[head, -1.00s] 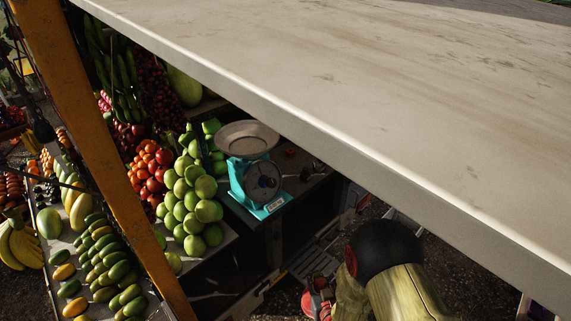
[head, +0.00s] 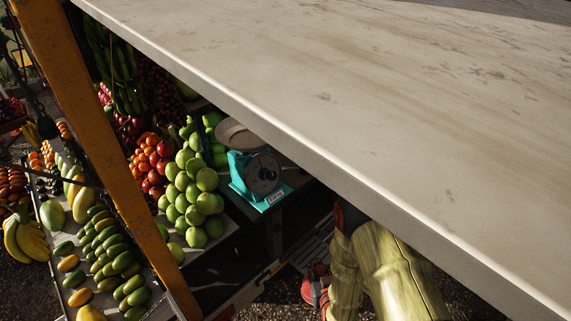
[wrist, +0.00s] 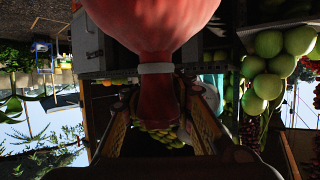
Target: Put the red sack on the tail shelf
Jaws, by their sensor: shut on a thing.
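In the wrist view, which looks upside down, the red sack (wrist: 155,25) fills the top middle. A pale band (wrist: 156,68) ties its neck. My gripper (wrist: 158,100) is shut on the gathered neck below the band, with a finger on each side. In the head view my arm reaches under the big pale panel, which hides my gripper. I cannot make out the sack there. A dark shelf (head: 290,187) with a teal scale on it shows under the panel's edge; I cannot tell whether it is the tail shelf.
The pale panel (head: 350,90) spans the upper right, close to my arm. The teal scale (head: 262,178) stands beside piled green fruit (head: 190,195). An orange post (head: 100,150) rises at the left, with mangoes (head: 105,250) and bananas (head: 25,238) around it.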

